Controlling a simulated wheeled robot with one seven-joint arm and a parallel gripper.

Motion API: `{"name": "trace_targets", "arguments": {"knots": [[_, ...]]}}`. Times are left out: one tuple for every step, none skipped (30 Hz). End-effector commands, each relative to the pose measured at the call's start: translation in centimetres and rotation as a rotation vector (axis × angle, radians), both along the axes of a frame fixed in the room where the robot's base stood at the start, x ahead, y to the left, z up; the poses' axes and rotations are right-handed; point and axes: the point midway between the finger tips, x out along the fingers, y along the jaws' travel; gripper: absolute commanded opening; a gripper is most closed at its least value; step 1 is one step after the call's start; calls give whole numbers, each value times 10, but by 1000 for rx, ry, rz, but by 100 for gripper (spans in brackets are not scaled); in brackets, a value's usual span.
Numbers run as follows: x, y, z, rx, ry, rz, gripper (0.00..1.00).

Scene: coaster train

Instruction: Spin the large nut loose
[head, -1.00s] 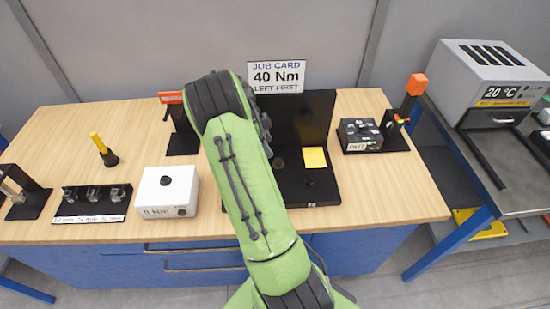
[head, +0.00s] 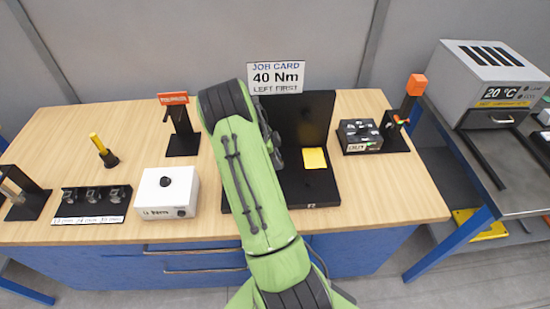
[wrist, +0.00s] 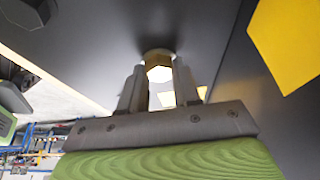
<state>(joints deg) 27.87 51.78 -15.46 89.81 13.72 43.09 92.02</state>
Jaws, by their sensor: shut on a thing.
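My gripper (wrist: 160,92) shows in the wrist view with its two grey fingers on either side of the large nut (wrist: 158,58), a hex-shaped metal piece against a dark panel. The fingers are shut on the nut. In the head view my green arm reaches over the bench and hides the gripper and the nut. The black fixture (head: 318,110), an upright back plate with a base, stands behind and to the right of my arm. A yellow square (head: 314,158) lies on its base and also shows in the wrist view (wrist: 290,40).
The wooden bench (head: 75,130) carries a white box (head: 168,205), a row of sockets (head: 91,200), a yellow-handled tool (head: 102,150), a black stand with a red label (head: 181,130) and a black control box (head: 360,136). A grey oven (head: 492,80) stands at right. The left back of the bench is clear.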

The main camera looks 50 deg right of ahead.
Motion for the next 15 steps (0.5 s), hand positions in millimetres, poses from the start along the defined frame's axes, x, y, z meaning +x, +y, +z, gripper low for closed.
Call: {"name": "trace_targets", "arguments": {"knots": [[0, 0, 0, -1, -1, 0, 1], [0, 0, 0, -1, -1, 0, 1], [0, 0, 0, 0, 0, 1, 1], [0, 0, 0, -1, 0, 4, 1], [0, 0, 0, -1, -1, 6, 1], [0, 0, 0, 0, -1, 11, 1], [0, 0, 0, -1, -2, 16, 1], [0, 0, 0, -1, -2, 22, 1], [0, 0, 0, 0, -2, 33, 1], [0, 0, -1, -1, -2, 43, 1], [0, 1, -1, 0, -1, 56, 1], [0, 0, -1, -1, -2, 73, 1], [0, 0, -1, -1, -3, 90, 1], [0, 1, -1, -2, -3, 107, 1], [-1, 1, -2, -1, -2, 133, 1]]}}
